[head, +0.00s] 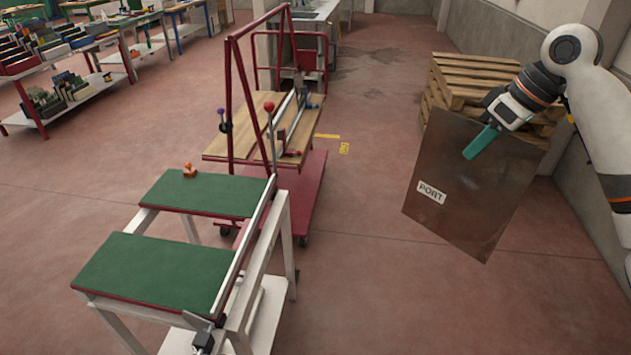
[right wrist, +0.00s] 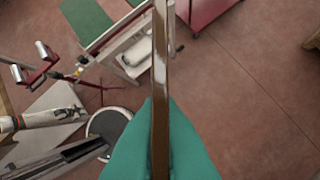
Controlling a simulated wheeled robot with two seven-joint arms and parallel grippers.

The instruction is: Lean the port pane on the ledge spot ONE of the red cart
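The port pane (head: 460,195) is a dark brown sheet with a white PORT label, tilted and held up in the air at the right of the head view. My right gripper (head: 482,141) has teal fingers shut on its upper part. In the right wrist view the pane (right wrist: 160,70) shows edge-on between the teal fingers (right wrist: 160,140). The red cart (head: 312,190) stands at the centre, left of the pane and apart from it, with a red frame and wooden boards (head: 308,115). I cannot make out a spot ONE on its ledge. My left gripper is not in view.
A white-legged table with green pads (head: 155,275) stands in front of the cart. Stacked wooden pallets (head: 460,85) stand behind the pane by the right wall. Yellow floor markings (head: 344,148) lie right of the cart. Red floor between cart and pane is clear.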

